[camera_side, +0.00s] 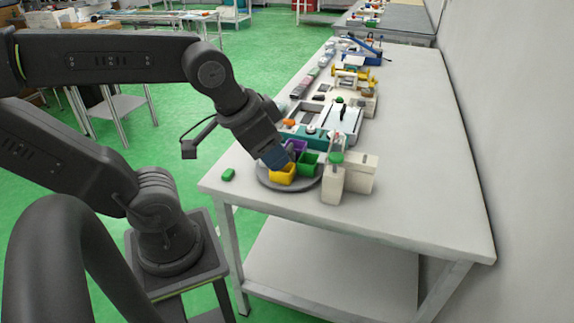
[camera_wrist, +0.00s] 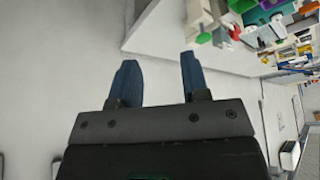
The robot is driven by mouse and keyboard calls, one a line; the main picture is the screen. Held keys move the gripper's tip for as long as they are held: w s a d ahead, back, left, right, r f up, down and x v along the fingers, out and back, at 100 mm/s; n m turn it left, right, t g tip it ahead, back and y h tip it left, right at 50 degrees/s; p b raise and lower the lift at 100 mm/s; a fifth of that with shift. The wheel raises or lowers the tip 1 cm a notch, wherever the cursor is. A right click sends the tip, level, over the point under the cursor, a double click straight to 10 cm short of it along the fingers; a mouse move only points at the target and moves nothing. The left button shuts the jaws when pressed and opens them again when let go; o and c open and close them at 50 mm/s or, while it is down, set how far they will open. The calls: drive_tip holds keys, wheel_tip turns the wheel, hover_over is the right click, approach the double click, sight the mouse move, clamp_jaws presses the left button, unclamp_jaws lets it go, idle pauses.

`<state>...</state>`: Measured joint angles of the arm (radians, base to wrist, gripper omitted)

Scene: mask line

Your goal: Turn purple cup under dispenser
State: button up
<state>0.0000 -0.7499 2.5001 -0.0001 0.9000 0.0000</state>
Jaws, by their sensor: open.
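The purple cup (camera_side: 298,146) sits at the back of a round grey turntable (camera_side: 306,184), partly hidden behind my gripper. A yellow cup (camera_side: 282,173) is at the turntable's front and a green cup (camera_side: 308,161) at its right. The dispenser (camera_side: 333,183), a pale block with a green top, stands at the turntable's right edge. My gripper (camera_side: 275,158) has its blue fingers pointing down at the turntable's left side, close to the yellow and purple cups; contact cannot be told. In the wrist view my gripper (camera_wrist: 157,70) is open with nothing between the fingers.
A pale box (camera_side: 361,173) stands beside the dispenser. Several tools and parts line the table (camera_side: 420,150) behind the turntable. The right side of the table is clear, with a wall beyond it.

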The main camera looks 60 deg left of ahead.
drive_tip(key=shift+w+a, duration=0.1)
drive_tip(key=n+g, duration=0.6)
drive_tip(key=n, duration=0.3)
hover_over(289, 146)
wheel_tip(289, 146, down, 6)
wheel_tip(289, 146, down, 13)
drive_tip(key=shift+r, duration=0.1)
drive_tip(key=shift+c, duration=0.3)
clamp_jaws()
